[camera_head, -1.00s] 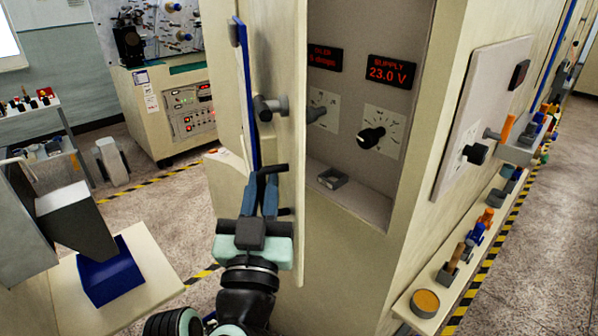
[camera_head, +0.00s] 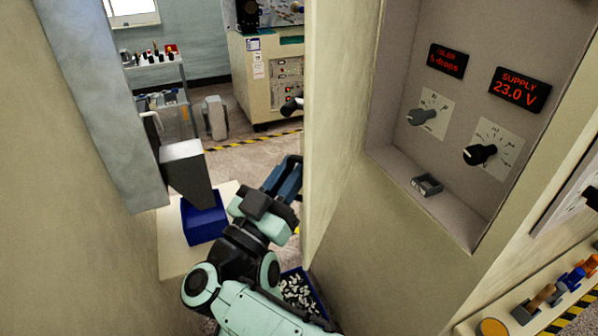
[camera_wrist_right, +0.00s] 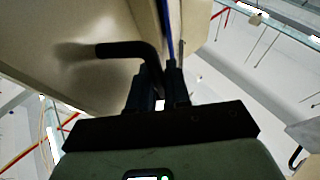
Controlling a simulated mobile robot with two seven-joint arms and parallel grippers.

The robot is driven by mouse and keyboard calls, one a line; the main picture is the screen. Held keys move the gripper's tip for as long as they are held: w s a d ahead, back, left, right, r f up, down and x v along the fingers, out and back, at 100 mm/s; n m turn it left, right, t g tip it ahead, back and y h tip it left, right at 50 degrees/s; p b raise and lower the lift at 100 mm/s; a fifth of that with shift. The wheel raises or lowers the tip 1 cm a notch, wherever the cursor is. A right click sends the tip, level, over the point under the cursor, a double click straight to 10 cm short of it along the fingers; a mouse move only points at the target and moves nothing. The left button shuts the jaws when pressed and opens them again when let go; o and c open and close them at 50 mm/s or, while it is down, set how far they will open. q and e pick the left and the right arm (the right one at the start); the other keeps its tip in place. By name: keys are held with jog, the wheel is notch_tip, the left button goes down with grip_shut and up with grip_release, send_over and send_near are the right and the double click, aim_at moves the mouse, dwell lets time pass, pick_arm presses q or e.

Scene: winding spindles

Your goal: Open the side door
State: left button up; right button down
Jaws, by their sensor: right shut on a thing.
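The side door (camera_head: 335,130) is a cream panel that stands swung out from the cream cabinet, with its inner face towards the open recess. My right gripper (camera_head: 290,172) is at the door's left edge, on its outer side, with its fingertips partly hidden by the door. In the right wrist view, a bent black handle (camera_wrist_right: 128,49) runs down between the fingers of my right gripper (camera_wrist_right: 162,85), which is shut on it. My left gripper is not in view.
The recess holds a black knob (camera_head: 480,154), a grey knob (camera_head: 421,116) and red displays. A blue bin (camera_head: 204,220) stands under a grey chute (camera_head: 187,170). A large cream wall (camera_head: 70,190) fills the left.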

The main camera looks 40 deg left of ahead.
dwell(0.3)
jog(key=c, duration=1.4)
grip_release()
jog(key=shift+c, duration=0.2)
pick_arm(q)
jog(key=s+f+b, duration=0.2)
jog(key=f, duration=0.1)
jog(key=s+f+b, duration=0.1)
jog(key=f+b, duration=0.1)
pick_arm(e)
jog(key=v, duration=1.3)
jog(key=shift+s, duration=0.1)
